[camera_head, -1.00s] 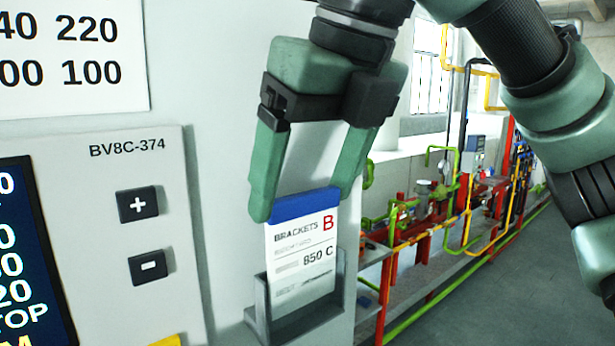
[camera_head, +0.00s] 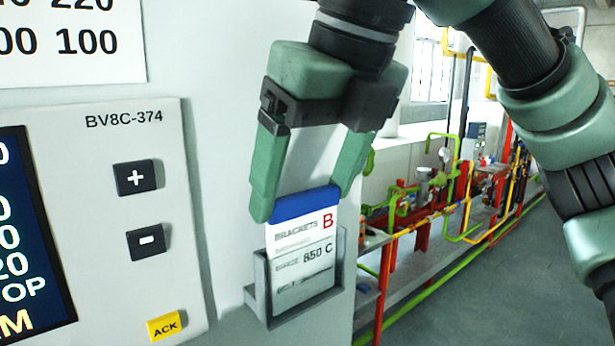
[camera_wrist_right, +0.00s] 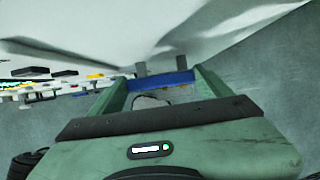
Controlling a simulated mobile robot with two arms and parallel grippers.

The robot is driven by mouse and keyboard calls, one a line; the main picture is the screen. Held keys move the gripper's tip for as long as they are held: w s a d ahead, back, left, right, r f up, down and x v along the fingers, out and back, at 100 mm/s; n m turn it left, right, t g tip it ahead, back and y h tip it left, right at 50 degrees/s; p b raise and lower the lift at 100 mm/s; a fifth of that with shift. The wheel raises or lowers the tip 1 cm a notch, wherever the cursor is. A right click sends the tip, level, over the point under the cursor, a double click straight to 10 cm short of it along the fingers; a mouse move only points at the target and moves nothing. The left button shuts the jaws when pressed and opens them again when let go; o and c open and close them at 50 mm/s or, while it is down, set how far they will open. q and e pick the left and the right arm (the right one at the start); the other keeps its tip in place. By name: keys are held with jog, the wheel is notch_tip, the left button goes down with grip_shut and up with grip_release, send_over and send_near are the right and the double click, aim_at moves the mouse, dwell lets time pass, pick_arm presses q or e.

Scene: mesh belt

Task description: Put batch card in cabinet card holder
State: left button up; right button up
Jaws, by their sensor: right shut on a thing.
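The batch card (camera_head: 303,245) is white with a blue top strip and reads "BRACKETS B" and "850 C". My right gripper (camera_head: 306,205) is shut on the card's blue strip, with one green finger at each side. The card hangs upright, and its lower part is inside the grey card holder (camera_head: 258,290) on the cabinet (camera_head: 232,170) side. The holder's front edge covers the card's bottom. In the right wrist view the blue strip (camera_wrist_right: 175,80) sits between the fingertips, with two grey holder uprights beyond it. My left gripper is not in view.
A control panel (camera_head: 105,215) with a screen, plus and minus buttons and a yellow ACK button (camera_head: 164,325) is left of the holder. Red, green and yellow pipework (camera_head: 430,200) stands to the right, behind open floor.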

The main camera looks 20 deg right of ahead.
jog(key=o, duration=1.8)
jog(key=p+v, duration=0.1)
jog(key=v, duration=0.6)
jog(key=shift+s+r, duration=0.15)
jog(key=shift+r, duration=0.2)
